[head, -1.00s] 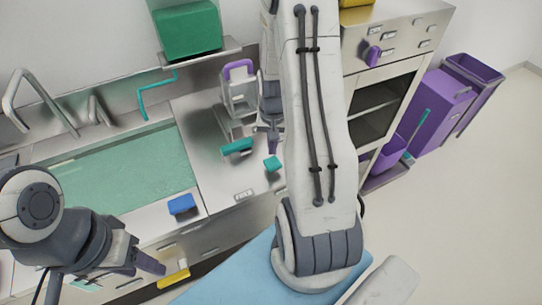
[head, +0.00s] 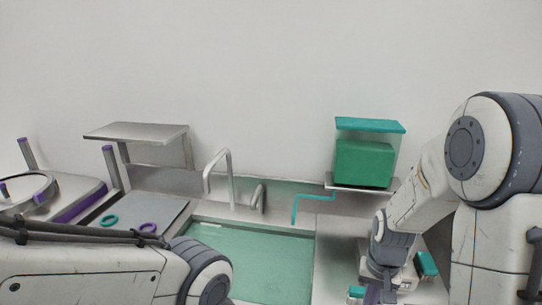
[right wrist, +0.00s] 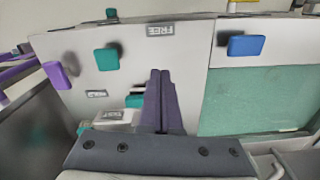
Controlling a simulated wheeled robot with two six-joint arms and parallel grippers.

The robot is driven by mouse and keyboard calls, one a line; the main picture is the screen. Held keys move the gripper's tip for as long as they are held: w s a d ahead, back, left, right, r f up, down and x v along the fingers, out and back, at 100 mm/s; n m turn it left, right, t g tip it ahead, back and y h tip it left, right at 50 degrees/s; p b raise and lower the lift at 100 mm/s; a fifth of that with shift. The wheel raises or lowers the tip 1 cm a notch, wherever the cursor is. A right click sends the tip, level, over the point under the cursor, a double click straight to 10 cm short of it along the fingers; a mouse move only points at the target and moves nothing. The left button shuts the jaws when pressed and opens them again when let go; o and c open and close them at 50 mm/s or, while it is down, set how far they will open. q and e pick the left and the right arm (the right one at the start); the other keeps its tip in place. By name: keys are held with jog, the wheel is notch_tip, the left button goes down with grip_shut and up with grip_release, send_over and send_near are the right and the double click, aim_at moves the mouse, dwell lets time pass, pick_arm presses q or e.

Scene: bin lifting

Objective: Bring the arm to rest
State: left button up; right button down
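My right arm comes in from the right in the head view, bent, with its gripper (head: 374,290) pointing down over the counter at the bottom edge. In the right wrist view the two dark fingers of the right gripper (right wrist: 161,72) lie side by side with nothing visible between them. My left arm (head: 120,272) crosses the lower left of the head view. Its gripper is outside the picture.
A green-tinted sink (head: 255,262) lies between the arms, with a bent tap (head: 229,175) behind it. A green box (head: 363,163) stands on a wall shelf. Teal, purple and blue blocks (right wrist: 246,45) show near the right gripper.

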jog(key=s+a+r+n+b, duration=0.1)
jog(key=s+a+r+n, duration=0.2)
jog(key=a, duration=0.4)
jog(key=s+a+r+n+b, duration=0.1)
jog(key=s+a+r+n, duration=0.1)
jog(key=s+a+n, duration=0.45)
jog(key=s+a+r+n+y, duration=0.1)
jog(key=s+a+n, duration=0.1)
jog(key=s+a, duration=0.4)
jog(key=shift+s+r+b, duration=0.2)
jog(key=shift+s+b, duration=0.25)
jog(key=shift+s, duration=0.55)
